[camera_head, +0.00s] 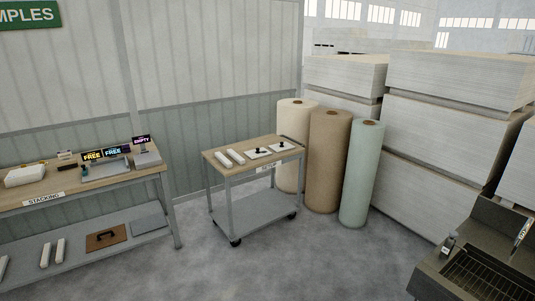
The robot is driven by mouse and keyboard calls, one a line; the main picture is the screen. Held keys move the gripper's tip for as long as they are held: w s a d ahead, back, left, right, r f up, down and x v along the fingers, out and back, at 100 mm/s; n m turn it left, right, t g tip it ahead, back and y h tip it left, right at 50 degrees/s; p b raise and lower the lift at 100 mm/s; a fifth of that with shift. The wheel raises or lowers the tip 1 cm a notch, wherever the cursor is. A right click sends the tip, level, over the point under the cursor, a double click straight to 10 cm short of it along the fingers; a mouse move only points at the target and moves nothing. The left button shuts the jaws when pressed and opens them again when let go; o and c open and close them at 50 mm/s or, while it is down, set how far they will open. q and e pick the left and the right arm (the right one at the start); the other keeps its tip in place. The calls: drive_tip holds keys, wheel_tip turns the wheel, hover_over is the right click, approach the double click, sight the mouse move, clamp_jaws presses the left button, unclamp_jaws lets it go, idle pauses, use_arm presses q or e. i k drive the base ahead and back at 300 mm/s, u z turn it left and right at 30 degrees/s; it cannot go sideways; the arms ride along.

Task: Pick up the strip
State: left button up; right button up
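Two white strips lie side by side on the wooden top of a small wheeled cart (212,155) in the middle of the view. The left strip (222,158) and the right strip (236,156) both lie flat near the cart's left end. White strips (45,255) also lie on the lower shelf of the bench at the left. I cannot tell which strip is the task's one. Neither of my grippers is in view.
White plates with black handles (258,153) lie on the cart. A bench labelled STACKING (60,192) stands left, bearing small display signs. Tall rolls (327,165) and stacked boards (430,140) stand behind. A dark grated unit (480,270) is lower right. The floor ahead is clear.

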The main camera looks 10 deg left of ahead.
sight(227, 163)
drive_tip(key=z, duration=0.05)
drive_tip(key=i, duration=1.55)
drive_tip(key=u, duration=0.55)
drive_tip(key=i, duration=0.85)
drive_tip(key=z, duration=1.4)
drive_tip(key=i, duration=3.5)
drive_tip(key=u, duration=2.55)
